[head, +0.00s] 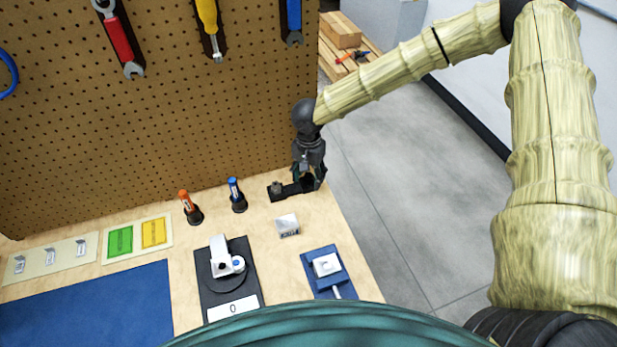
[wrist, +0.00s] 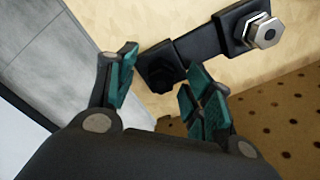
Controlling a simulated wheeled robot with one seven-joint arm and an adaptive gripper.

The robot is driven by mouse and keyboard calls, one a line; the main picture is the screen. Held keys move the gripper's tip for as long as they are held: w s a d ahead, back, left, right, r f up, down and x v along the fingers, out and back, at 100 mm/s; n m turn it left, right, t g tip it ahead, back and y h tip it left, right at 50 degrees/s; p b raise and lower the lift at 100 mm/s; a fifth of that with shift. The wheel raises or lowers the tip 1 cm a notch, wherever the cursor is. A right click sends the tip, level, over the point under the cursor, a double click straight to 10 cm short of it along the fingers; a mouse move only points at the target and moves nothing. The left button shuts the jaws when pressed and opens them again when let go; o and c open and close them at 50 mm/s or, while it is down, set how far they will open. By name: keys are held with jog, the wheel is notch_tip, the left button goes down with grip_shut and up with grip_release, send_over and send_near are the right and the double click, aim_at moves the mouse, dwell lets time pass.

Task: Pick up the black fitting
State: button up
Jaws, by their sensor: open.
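A black holder (head: 291,189) lies on the bench near its back right edge; it also shows in the wrist view (wrist: 198,44). A silver hex fitting (wrist: 265,31) stands on its one end. At the other end a dark, rounded shape, seemingly the black fitting (wrist: 162,76), sits on a black pad and is hard to tell apart from it. My gripper (head: 309,182) is open over that end, pointing down. In the wrist view its green-padded fingers (wrist: 158,82) stand on either side of the dark shape, with a gap on each side. Whether they touch it cannot be told.
A pegboard (head: 150,120) with hanging tools rises behind the bench. An orange-topped tool (head: 187,203) and a blue-topped tool (head: 236,192) stand left of the holder. A small white box (head: 287,225) and a blue fixture (head: 326,267) lie nearer. The bench's right edge is close.

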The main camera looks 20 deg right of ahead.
jog(key=c, duration=1.1)
